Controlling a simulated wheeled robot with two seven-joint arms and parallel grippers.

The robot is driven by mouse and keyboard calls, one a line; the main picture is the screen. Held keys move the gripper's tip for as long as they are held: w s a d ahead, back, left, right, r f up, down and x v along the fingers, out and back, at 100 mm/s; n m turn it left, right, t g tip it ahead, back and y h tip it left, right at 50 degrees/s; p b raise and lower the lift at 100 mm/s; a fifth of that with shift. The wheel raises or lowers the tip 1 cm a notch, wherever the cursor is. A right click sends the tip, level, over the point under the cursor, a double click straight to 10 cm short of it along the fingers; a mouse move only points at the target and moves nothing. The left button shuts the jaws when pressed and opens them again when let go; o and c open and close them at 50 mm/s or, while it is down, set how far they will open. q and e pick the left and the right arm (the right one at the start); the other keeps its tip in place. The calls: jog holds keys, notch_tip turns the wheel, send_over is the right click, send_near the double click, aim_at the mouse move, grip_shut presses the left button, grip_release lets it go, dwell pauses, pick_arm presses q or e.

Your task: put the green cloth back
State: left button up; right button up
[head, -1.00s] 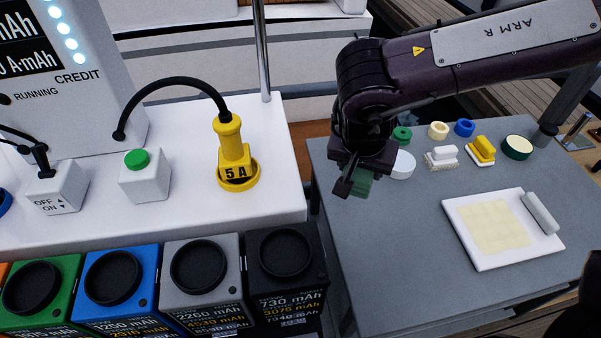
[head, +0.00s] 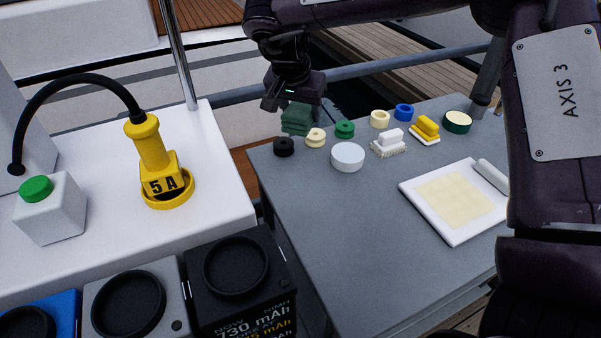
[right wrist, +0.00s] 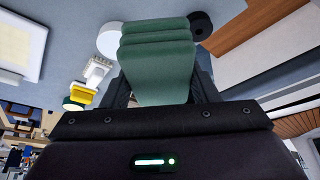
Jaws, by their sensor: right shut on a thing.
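The green cloth (head: 297,118) is a dark green folded pad. My right gripper (head: 293,103) is shut on it near the far left corner of the grey table (head: 340,215). In the right wrist view the folded cloth (right wrist: 158,60) sticks out from between the fingers, its folds stacked at the outer end. In the head view the cloth shows just behind the black ring and cream ring; I cannot tell whether it touches the table. My left gripper is not in view.
Near the cloth are a black ring (head: 284,146), a cream ring (head: 315,137), a green ring (head: 344,129) and a white round tub (head: 347,157). Brushes (head: 388,143) and a white tray (head: 436,226) lie further right. The table's front middle is clear. A white counter (head: 225,205) stands left.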

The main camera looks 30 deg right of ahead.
notch_tip(320, 180, down, 12)
jog(key=shift+f+b, duration=0.1)
jog(key=shift+b, duration=0.45)
jog(key=shift+f, duration=2.1)
jog(key=shift+f, duration=0.1)
jog(key=o, duration=0.9)
jog(key=v, duration=1.2)
